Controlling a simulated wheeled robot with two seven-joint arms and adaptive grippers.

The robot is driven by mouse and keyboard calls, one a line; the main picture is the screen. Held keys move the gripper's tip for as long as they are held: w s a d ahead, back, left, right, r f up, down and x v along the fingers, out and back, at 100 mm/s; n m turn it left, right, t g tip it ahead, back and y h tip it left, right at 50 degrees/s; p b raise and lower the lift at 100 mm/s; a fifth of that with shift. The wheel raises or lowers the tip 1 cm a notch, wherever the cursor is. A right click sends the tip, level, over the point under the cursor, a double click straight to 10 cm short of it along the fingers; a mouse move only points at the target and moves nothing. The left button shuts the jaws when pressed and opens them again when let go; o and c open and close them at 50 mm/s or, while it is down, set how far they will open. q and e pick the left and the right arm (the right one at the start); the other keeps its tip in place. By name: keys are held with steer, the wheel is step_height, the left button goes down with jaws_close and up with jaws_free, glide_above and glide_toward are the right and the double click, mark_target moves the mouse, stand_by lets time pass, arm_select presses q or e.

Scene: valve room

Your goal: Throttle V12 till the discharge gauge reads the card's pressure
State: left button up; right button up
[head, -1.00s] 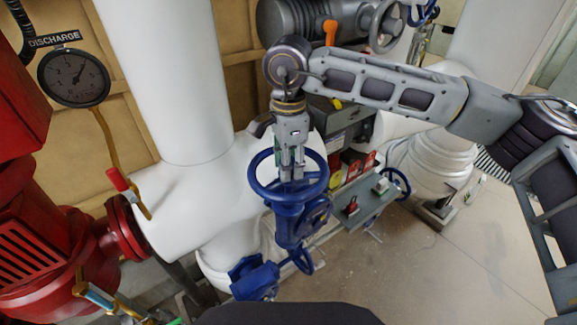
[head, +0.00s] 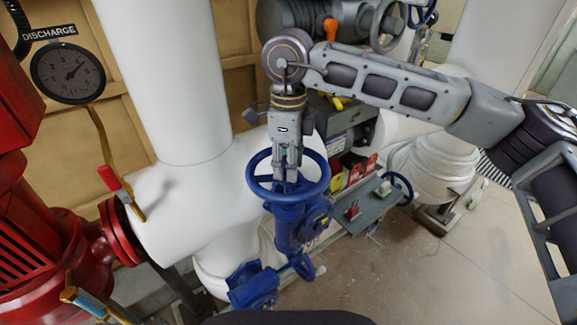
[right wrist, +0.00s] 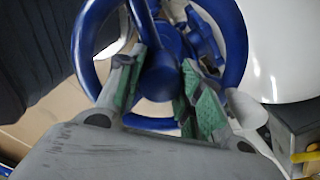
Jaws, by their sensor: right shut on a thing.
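The blue handwheel (head: 262,193) tops a blue valve body (head: 300,230) in the middle of the head view. No V12 label is legible. My right gripper (head: 287,168) reaches down into the wheel from above. In the right wrist view its green-padded fingers (right wrist: 165,90) are shut on the blue handwheel (right wrist: 236,50) at its hub, one on each side. The discharge gauge (head: 67,73) hangs at the upper left under a DISCHARGE sign (head: 49,32). Its needle points up and to the right; the numbers are too small to read surely. I cannot make out the pressure card. My left gripper is out of view.
A red pump (head: 50,245) stands at the left, joined to a thick white pipe (head: 170,80). A grey tray (head: 365,205) with small red and white parts is right of the valve. Red and yellow tags (head: 356,173) hang behind it. Open floor (head: 400,280) lies lower right.

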steer(key=shift+s+f, duration=0.25)
steer(key=shift+f, duration=0.25)
steer(key=shift+m+b, duration=0.75)
steer(key=shift+m, duration=0.75)
steer(key=o, duration=1.2)
steer(key=shift+s+a+r, duration=0.1)
steer(key=shift+a+r, duration=0.05)
steer(key=shift+c, duration=0.2)
steer(key=shift+w, duration=0.3)
steer(key=shift+r, duration=0.15)
